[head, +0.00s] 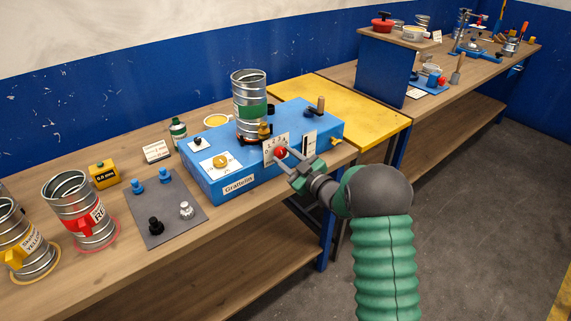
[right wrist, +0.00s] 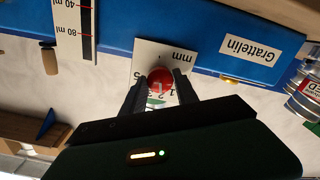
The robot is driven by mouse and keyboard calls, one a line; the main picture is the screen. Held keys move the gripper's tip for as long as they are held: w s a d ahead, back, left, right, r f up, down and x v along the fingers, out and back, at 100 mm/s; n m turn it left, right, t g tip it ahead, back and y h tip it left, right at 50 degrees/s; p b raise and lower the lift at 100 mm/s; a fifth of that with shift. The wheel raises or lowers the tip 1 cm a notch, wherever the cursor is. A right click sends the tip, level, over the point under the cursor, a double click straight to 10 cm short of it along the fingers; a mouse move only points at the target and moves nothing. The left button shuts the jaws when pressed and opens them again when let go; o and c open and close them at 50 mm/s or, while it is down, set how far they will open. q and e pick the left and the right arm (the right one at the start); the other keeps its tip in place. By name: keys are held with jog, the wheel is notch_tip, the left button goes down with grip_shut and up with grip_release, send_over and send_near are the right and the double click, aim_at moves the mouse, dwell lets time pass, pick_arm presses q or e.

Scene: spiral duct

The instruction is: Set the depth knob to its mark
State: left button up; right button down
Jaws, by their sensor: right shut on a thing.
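The depth knob (head: 281,152) is a small red knob on a white numbered scale plate (head: 269,146), on the front of the blue machine labelled Grattelin (head: 215,188). In the right wrist view the red knob (right wrist: 160,79) sits between my two dark fingers, and its plate (right wrist: 150,56) reads "mm" with numbers, upside down. My right gripper (head: 287,159) is shut on the knob from the front. The fingers and knob cover part of the scale, so I cannot tell where the knob points. My left gripper is not in view.
A metal duct can (head: 249,90) with a green band stands on the machine. A grey mat (head: 178,208) with several small knobs and a red-labelled can (head: 84,205) stand left. The yellow tabletop (head: 375,125) is clear.

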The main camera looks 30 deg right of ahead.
jog(key=c, duration=0.9)
grip_release()
jog(key=shift+c, duration=0.2)
jog(key=shift+s, duration=0.15)
jog(key=s+d, duration=0.1)
jog(key=s, duration=1.5)
jog(key=shift+s+d+b, duration=0.2)
jog(key=shift+s+b, duration=0.05)
jog(key=shift+b, duration=0.15)
jog(key=shift+f, duration=0.1)
